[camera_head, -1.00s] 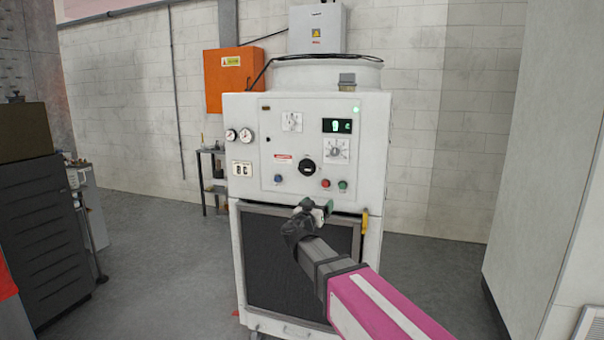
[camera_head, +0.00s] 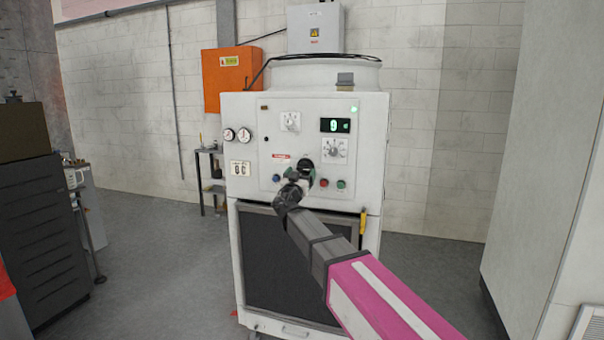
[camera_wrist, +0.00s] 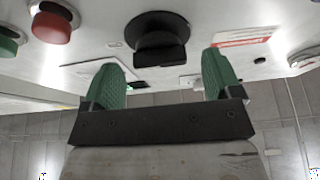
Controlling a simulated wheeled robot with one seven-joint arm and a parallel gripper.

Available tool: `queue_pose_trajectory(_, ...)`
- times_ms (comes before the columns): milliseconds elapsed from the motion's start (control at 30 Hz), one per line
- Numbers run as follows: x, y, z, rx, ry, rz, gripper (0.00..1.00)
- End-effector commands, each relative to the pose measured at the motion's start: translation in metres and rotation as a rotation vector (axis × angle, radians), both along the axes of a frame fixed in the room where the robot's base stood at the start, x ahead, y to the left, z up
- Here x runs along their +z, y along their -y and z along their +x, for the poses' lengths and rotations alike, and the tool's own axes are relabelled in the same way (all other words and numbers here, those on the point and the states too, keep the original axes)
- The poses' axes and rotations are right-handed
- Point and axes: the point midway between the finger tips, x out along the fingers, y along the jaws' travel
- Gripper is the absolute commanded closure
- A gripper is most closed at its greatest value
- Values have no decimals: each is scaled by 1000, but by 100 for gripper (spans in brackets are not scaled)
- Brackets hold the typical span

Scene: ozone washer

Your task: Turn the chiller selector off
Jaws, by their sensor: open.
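The chiller (camera_head: 237,190) is a white cabinet with a control panel. A round black selector knob (camera_head: 305,163) sits low in the middle of the panel, its lower part covered by my gripper (camera_head: 300,184). In the wrist view, the black knob (camera_wrist: 157,40) has a raised grip bar and lies just beyond and between the green fingertips of my gripper (camera_wrist: 165,62). The fingers are apart with nothing between them. I cannot tell that either finger touches the knob.
A green display (camera_head: 335,125), white dials (camera_head: 335,150), a red button (camera_head: 323,183) and a green button (camera_head: 341,184) surround the knob. A dark cabinet (camera_head: 40,230) stands left; the floor between is clear.

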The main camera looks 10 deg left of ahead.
Motion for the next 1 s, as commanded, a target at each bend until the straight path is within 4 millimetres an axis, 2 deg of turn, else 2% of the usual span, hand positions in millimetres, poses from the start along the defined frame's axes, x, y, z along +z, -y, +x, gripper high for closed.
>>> queue_pose_trajectory(133, 4, 0, 10, 1, 0, 0, 16)
queue_pose_trajectory(467, 5, 1, 12, 1, 0, 0, 16)
queue_pose_trajectory(600, 5, 1, 12, 0, 0, 0, 61)
queue_pose_trajectory(633, 5, 1, 12, 0, 0, 0, 65)
queue_pose_trajectory(1000, 5, 2, 11, -1, -2, -43, 65)
